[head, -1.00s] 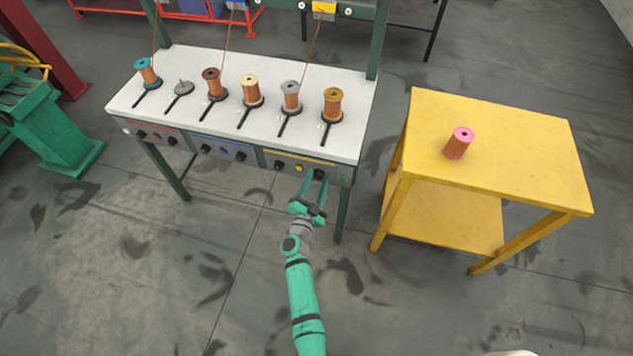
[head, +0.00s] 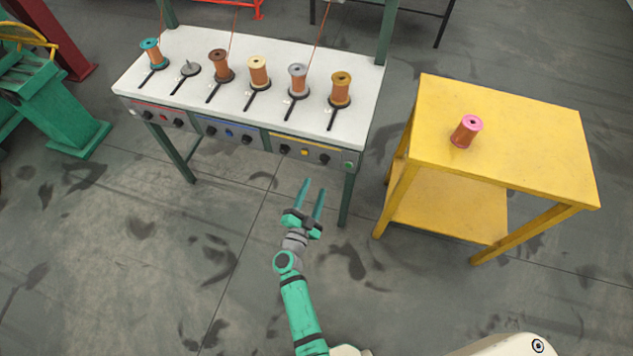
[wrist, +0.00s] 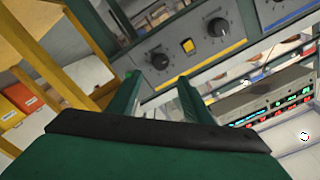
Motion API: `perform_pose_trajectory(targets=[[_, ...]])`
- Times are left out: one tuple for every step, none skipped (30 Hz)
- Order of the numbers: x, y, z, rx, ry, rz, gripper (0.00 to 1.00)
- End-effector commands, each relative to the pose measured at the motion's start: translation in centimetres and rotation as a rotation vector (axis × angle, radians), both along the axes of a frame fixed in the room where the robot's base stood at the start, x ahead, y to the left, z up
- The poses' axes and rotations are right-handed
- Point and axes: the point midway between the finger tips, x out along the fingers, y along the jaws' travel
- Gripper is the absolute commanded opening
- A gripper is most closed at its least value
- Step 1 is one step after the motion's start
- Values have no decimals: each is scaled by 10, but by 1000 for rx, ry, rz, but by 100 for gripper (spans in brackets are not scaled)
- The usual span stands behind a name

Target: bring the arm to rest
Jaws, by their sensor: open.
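My gripper (head: 312,199) is open and empty, in front of the white bench (head: 205,88) and below its control panel in the head view. Its two green fingers are apart and point toward the bench, touching nothing that I can see. In the wrist view the fingers (wrist: 155,95) reach toward the panel with its black knobs (wrist: 161,60) and a yellow button (wrist: 187,45). My green arm extends from the bottom of the head view.
Several copper-wound spools, one of them the gold-topped spool (head: 340,90), stand on the bench, and one holder (head: 190,70) is bare. A pink-topped spool (head: 466,131) stands on the yellow table (head: 530,150) at right. Open floor (head: 200,250) lies around my arm.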

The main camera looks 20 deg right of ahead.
Motion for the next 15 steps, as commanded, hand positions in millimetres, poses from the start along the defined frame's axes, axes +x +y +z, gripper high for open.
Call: perform_pose_trajectory(targets=[[-2,1,1,0,-1,-1,46],[-3,2,1,0,-1,-1,46],[-5,3,1,0,-1,-1,46],[-5,3,0,0,-1,-1,46],[-5,3,0,1,-1,0,46],[-5,3,0,1,-1,0,46],[-5,3,0,1,-1,0,46],[-5,3,0,1,-1,0,46],[-5,3,0,0,0,0,46],[-5,3,0,0,0,0,46],[-5,3,0,0,0,0,46],[-5,3,0,0,0,0,46],[-5,3,0,0,0,0,46],[-5,3,0,0,0,0,46],[-5,3,0,0,0,0,46]])
